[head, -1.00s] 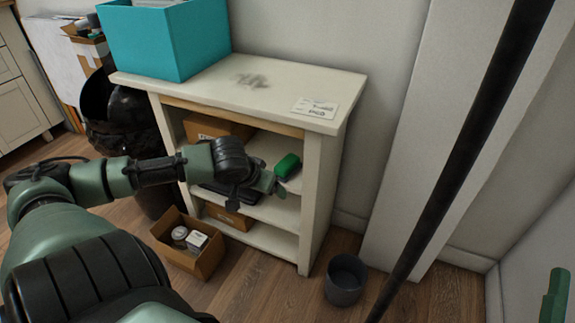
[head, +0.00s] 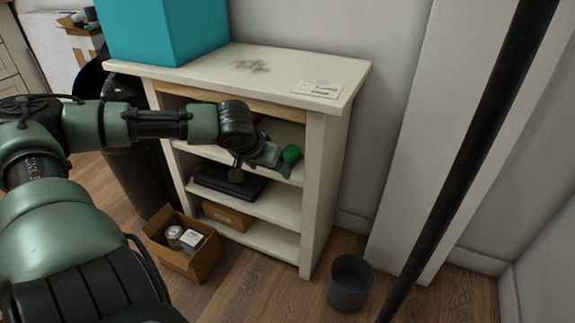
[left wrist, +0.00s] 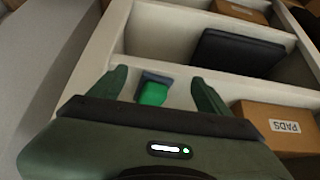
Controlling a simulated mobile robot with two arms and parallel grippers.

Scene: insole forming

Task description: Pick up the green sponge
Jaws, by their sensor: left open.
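The green sponge (head: 291,154) is at the right end of the bookcase's upper shelf, near the right side panel. My left gripper (head: 272,161) is just left of it and hides part of it. In the left wrist view the sponge (left wrist: 153,93) shows a green block with a dark grey layer. It lies between the lines of the two spread fingers, nearer the left one. The left gripper (left wrist: 158,82) is open, with nothing held; a clear gap shows between the sponge and the right finger. My right gripper is not in view.
The white bookcase (head: 318,195) has a teal bin (head: 165,32) and a label card (head: 317,90) on top. A black flat case (head: 230,181) lies on the middle shelf. An open carton (head: 183,252) and a grey bucket (head: 350,284) stand on the floor.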

